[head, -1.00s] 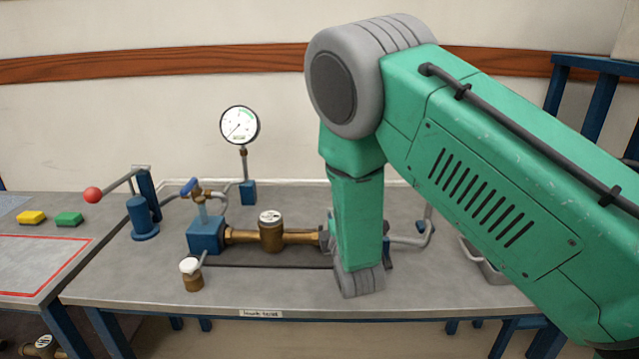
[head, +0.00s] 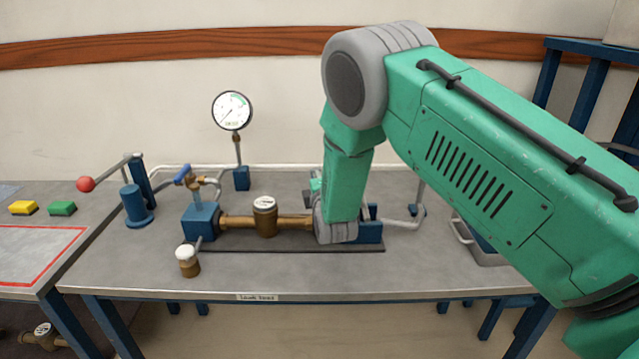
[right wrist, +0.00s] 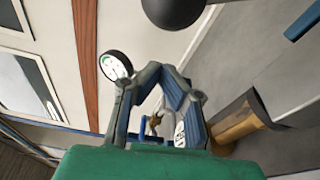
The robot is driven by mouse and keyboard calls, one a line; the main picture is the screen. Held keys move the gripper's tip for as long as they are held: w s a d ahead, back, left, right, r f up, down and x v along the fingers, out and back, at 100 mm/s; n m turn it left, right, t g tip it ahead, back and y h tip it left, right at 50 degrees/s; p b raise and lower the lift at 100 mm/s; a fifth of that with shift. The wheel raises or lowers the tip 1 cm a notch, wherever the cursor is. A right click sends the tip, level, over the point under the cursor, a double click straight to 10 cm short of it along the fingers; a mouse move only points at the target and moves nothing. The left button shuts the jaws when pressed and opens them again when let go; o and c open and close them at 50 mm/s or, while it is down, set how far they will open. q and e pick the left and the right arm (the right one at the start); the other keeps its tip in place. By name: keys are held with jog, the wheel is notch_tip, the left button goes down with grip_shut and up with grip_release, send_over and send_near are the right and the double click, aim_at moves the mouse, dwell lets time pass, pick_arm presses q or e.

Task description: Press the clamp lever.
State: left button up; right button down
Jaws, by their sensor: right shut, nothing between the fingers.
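My right gripper (right wrist: 165,78) shows in the right wrist view, its fingers together with nothing between them. In the head view my right forearm hides most of it, over the right end of the brass pipe. A dark ball knob (right wrist: 174,8) on a grey rod, which looks like the clamp lever, is at the top of the wrist view. It is apart from the fingertips in the picture; the depth gap is unclear. In the head view the lever is hidden behind my arm. The blue clamp base (head: 370,232) shows partly beside my wrist. My left gripper is not in view.
The brass meter (head: 265,217) sits in the pipe line. A pressure gauge (head: 232,110) stands behind. A red-ball lever (head: 86,184), blue-handled valve (head: 183,175) and white-capped brass fitting (head: 187,260) are left. A grey tray (head: 470,243) is right.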

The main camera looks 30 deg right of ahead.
jog(key=shift+s+d+r+p, duration=0.2)
jog(key=shift+d+p, duration=0.2)
jog(key=shift+d, duration=0.5)
jog(key=shift+s+d+r+p, duration=0.1)
jog(key=shift+s+d+p, duration=0.2)
jog(key=shift+d, duration=0.55)
jog(key=shift+s+d+r+m, duration=0.6)
jog(key=shift+d+r+m, duration=0.25)
jog(key=shift+r+m, duration=0.15)
jog(key=s+d+m+b, duration=0.2)
jog(key=s+d+m, duration=0.1)
jog(key=d+m, duration=0.1)
jog(key=s+d+m+t+h+b, duration=0.1)
jog(key=s+d+m+b, duration=0.1)
jog(key=s+d+m, duration=0.2)
jog(key=shift+d+r+m+h+b, duration=0.35)
jog(key=shift+d+m, duration=0.35)
jog(key=shift+d, duration=1.1)
